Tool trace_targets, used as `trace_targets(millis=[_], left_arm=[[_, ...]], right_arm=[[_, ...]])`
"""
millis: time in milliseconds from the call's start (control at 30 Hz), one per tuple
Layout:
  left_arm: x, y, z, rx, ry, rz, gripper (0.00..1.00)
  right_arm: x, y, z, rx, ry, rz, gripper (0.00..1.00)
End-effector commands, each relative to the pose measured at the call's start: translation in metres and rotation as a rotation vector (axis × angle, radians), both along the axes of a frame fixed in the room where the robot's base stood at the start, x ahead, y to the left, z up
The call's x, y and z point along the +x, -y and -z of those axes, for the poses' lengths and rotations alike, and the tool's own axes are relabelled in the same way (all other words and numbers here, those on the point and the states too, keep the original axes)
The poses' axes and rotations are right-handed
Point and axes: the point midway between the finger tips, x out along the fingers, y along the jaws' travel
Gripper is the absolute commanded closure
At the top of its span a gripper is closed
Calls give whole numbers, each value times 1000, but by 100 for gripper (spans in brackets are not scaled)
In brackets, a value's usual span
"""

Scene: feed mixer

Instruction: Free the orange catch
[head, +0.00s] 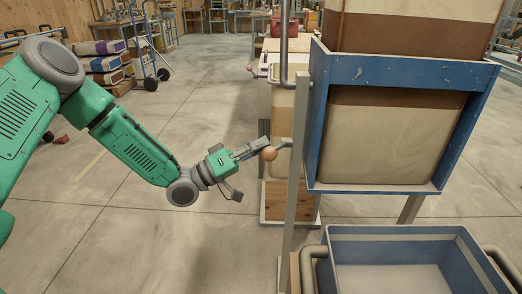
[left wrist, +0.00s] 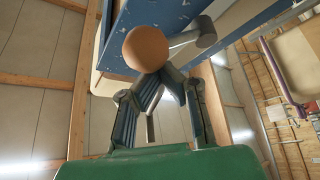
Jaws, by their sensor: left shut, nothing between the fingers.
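The orange catch shows as an orange ball knob (head: 269,153) on a short grey lever beside the metal post of the blue-framed feed mixer. In the left wrist view the knob (left wrist: 146,48) stands just beyond the fingertips, with its grey lever (left wrist: 188,38) running off to the right. My left gripper (head: 262,146) is shut and empty, its fingertips close against or just beside the knob; I cannot tell whether they touch. In the left wrist view its fingers (left wrist: 160,76) come together below the knob. My right gripper is not in view.
The blue frame (head: 395,72) holds a tan hopper (head: 385,135). A grey post (head: 296,190) stands in front of it. A grey-blue bin (head: 390,240) is below at the right. Stacked sacks (head: 100,62) and a hand truck are at the back left.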

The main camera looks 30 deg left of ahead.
Motion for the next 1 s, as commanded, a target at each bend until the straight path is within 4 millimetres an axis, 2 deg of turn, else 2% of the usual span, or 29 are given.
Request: trace_targets(millis=[33,400,667,1000], left_arm=[[-1,2,9,21,40,4,100],[-6,3,27,168,347,2,100],[-6,2,35,244,507,1,100],[-5,2,40,244,509,0,100]], right_arm=[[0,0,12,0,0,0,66],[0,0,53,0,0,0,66],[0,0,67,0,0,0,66],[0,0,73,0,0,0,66]])
